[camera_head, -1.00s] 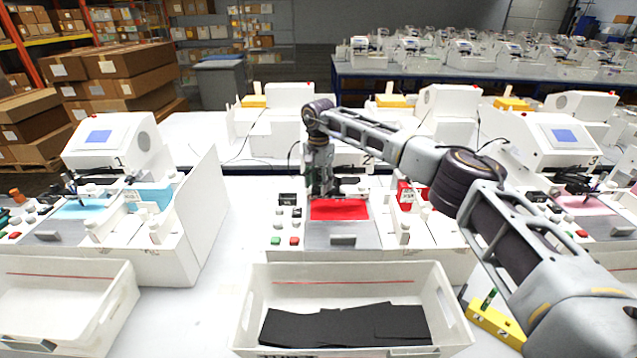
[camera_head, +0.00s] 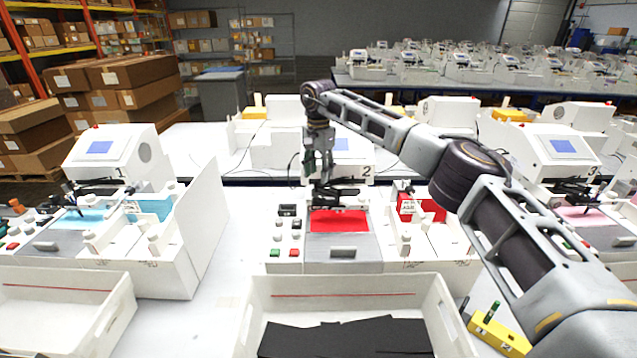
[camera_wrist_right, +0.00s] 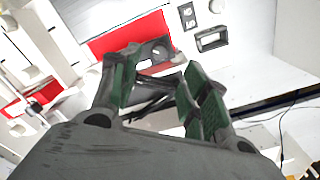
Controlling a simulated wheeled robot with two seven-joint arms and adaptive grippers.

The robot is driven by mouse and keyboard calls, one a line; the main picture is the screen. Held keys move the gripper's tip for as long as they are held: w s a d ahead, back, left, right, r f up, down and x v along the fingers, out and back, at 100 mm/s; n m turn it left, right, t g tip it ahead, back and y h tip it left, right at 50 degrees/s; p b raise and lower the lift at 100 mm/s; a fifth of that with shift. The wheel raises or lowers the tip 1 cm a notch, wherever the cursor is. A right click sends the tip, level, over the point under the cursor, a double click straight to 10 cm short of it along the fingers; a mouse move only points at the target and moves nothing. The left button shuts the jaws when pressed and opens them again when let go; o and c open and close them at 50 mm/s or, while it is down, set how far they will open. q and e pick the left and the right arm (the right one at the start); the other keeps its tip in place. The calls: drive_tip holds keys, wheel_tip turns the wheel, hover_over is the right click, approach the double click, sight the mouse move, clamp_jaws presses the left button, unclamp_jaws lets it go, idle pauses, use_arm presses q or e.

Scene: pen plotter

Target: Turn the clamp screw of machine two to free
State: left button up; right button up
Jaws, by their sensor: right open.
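Machine two, a white plotter marked 2 (camera_head: 367,171), stands in the middle with a red sheet (camera_head: 338,220) on its bed. Its dark pen carriage (camera_head: 343,190) lies just behind the sheet. My right gripper (camera_head: 318,178) points down at the carriage's left part and partly hides it. A dark carriage part with a round feature (camera_wrist_right: 158,51) shows past the fingertips. I cannot make out the clamp screw or its setting. My left gripper is not in view.
A white bin (camera_head: 345,283) with black sheets stands in front of machine two. Machine one (camera_head: 110,150) is at left and machine three (camera_head: 550,150) at right. A yellow pen block (camera_head: 497,333) lies at the front right. Small knobs and buttons (camera_head: 286,238) flank the bed.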

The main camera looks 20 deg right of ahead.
drive_tip(key=shift+r, duration=1.8)
drive_tip(key=shift+f, duration=0.1)
